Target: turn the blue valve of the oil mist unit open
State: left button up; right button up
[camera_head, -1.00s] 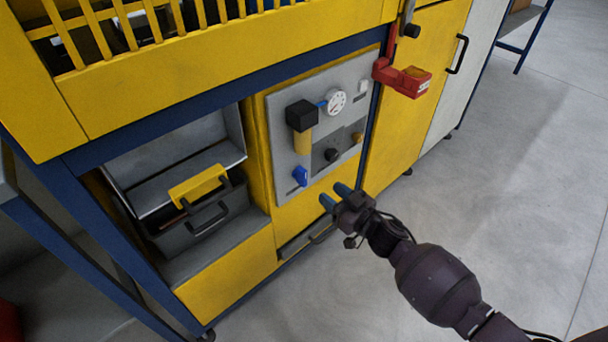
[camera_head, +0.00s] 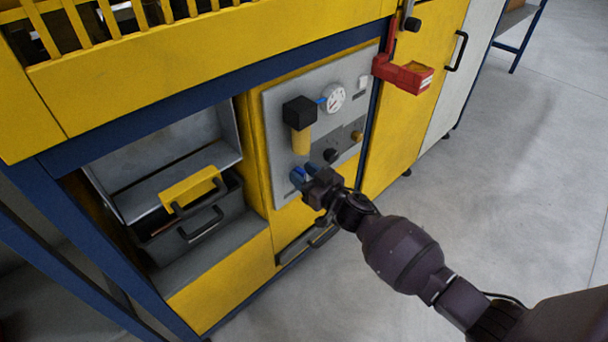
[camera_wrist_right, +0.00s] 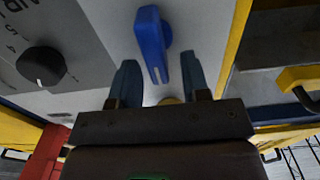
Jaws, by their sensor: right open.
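The blue valve (camera_head: 297,176) is on the lower part of the grey panel of the oil mist unit (camera_head: 283,112), partly behind my right gripper's fingers. In the right wrist view the valve's lever (camera_wrist_right: 152,42) points along the picture's height. My right gripper (camera_head: 306,172) is open, with its blue-tipped fingers close to the valve. In the right wrist view, my fingers (camera_wrist_right: 160,72) stand on either side of the lever's lower end. I see gaps at both sides; whether they touch is not clear. My left gripper is not in view.
A black-topped filter (camera_head: 299,112) and a gauge (camera_head: 333,97) sit above the valve. A black knob (camera_wrist_right: 40,66) is beside it. A red lock box (camera_head: 405,75) juts out at the upper right. A grey toolbox (camera_head: 190,222) stands in the left bay. The floor at right is clear.

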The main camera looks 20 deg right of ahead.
jog(key=shift+c, duration=0.4)
grip_shut()
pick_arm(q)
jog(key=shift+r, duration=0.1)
pick_arm(e)
jog(key=shift+n, duration=0.4)
jog(key=n, duration=0.2)
jog(key=shift+s+a+n+p, duration=0.15)
jog(key=shift+a+n+p, duration=0.2)
jog(key=shift+n, duration=0.05)
pick_arm(q)
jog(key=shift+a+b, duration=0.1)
jog(key=shift+b, duration=0.65)
pick_arm(e)
jog(key=n, duration=0.4)
jog(key=a+f+n, duration=0.1)
jog(key=n, duration=0.4)
jog(key=f+n, duration=0.1)
jog(key=n, duration=0.4)
jog(key=shift+s+a+f, duration=0.2)
jog(key=shift+s, duration=0.1)
jog(key=shift+n, duration=0.3)
